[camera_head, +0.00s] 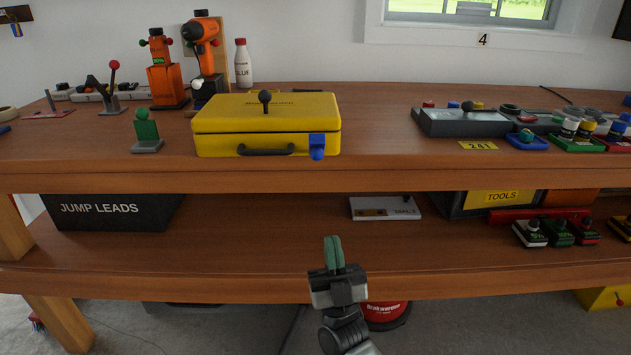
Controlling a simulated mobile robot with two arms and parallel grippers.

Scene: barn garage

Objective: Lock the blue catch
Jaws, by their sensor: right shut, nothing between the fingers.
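The blue catch (317,146) is on the front face of a closed yellow case (215,138), near its right end. The case sits on the workbench top and has a black handle on its front and a black knob on its lid. I cannot tell from here exactly how the catch sits against the lid. My right gripper (333,240) is shut and empty. It points up in front of the lower shelf, below the catch and apart from it. My left gripper is out of view.
The wooden workbench (400,175) has a front edge between my gripper and the case. A green-handled clamp (146,131) stands left of the case, with orange tools (165,80) behind. A grey box (460,122) stands right. The bench top just right of the case is clear.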

